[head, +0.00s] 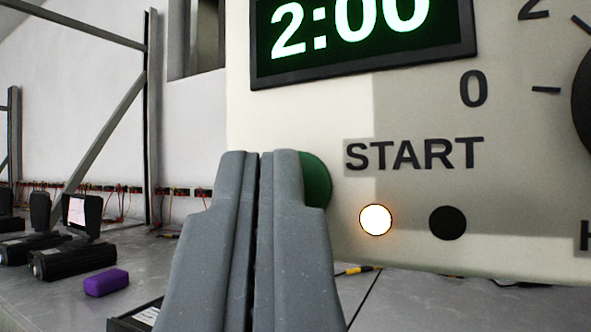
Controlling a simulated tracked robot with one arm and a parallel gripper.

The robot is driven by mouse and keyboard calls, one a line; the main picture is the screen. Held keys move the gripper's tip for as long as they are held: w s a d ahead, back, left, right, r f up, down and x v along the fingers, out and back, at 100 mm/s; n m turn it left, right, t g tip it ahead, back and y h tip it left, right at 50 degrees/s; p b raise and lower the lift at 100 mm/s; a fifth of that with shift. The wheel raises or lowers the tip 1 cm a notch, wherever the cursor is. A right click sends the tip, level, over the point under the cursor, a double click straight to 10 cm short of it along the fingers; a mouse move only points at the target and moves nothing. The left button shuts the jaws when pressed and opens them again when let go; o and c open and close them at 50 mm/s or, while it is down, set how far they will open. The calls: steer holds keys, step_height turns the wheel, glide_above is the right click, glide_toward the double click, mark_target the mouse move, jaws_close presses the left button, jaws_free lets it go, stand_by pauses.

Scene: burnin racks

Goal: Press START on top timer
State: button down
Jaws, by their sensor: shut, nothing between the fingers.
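A cream timer panel (420,235) fills the right of the head view. Its dark display (360,35) reads 2:00 in green digits, partly cut off by the top edge. The word START (414,153) is printed below it. A green round button (318,180) sits left of that word, mostly hidden behind my gripper. My gripper (258,158) is shut and empty, its fingertips in front of the button; I cannot tell whether they touch it. A round lamp (376,219) below START is lit white-orange, and a dark round spot (447,222) beside it is unlit.
A dark knob (584,88) is cut off at the right edge. On the grey bench (60,305) at left are black devices (70,258), a purple block (106,282) and a dark tray (135,317). A metal rack frame (153,110) stands behind.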

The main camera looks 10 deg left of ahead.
stand_by(0.4)
steer(key=shift+s+a+r, duration=0.1)
steer(key=shift+s+a, duration=0.1)
steer(key=shift+s, duration=0.6)
steer(key=shift+a, duration=0.1)
steer(key=s, duration=0.1)
steer(key=s+a, duration=0.1)
steer(key=s, duration=0.2)
steer(key=shift+s+a, duration=0.3)
stand_by(0.4)
